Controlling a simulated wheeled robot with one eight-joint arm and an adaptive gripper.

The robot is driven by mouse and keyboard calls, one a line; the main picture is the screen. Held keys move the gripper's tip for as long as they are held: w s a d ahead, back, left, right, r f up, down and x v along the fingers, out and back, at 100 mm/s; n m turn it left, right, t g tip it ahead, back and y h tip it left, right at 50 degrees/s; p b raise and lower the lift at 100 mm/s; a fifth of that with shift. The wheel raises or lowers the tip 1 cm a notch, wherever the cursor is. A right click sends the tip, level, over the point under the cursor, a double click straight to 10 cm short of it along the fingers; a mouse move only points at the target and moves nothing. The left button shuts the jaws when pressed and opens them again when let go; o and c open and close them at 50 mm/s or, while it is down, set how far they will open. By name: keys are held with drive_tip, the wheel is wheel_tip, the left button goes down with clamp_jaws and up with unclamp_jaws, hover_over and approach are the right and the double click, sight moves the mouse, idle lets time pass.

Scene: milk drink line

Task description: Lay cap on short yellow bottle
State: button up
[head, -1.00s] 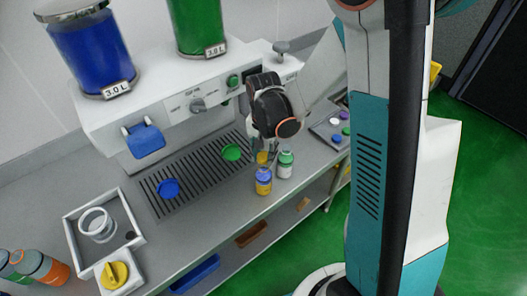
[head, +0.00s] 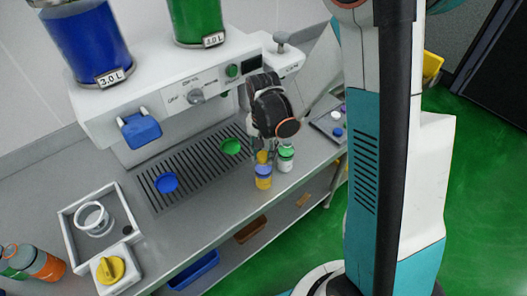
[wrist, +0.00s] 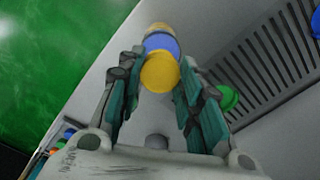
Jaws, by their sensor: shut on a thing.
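The short yellow bottle (head: 263,182) with a blue upper part stands upright near the front edge of the counter. My gripper (head: 263,151) points down above it and is shut on a yellow cap (head: 263,157). In the wrist view, the cap (wrist: 160,72) sits between the two fingers of my gripper (wrist: 158,78). The blue part of the bottle (wrist: 161,43) shows just past the cap, with yellow beyond it.
A white bottle with a green top (head: 286,160) stands close on the right. A tray (head: 322,124) with small caps lies at right. Bare counter (head: 205,211) extends left of the bottle.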

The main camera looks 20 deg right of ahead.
drive_tip(key=o, duration=0.8)
wheel_tip(320, 180, up, 12)
idle(0.5)
idle(0.4)
drive_tip(key=s+n+t+b, duration=0.2)
drive_tip(key=s+b, duration=0.2)
drive_tip(key=s, duration=0.1)
drive_tip(key=s+f+n+t+b, duration=0.1)
drive_tip(key=s+n+t+b, duration=0.1)
drive_tip(key=s+n+b, duration=0.1)
drive_tip(key=s+f+n+t+b, duration=0.1)
drive_tip(key=s+n+t+b, duration=0.2)
drive_tip(key=s+b, duration=0.2)
drive_tip(key=shift+s, duration=1)
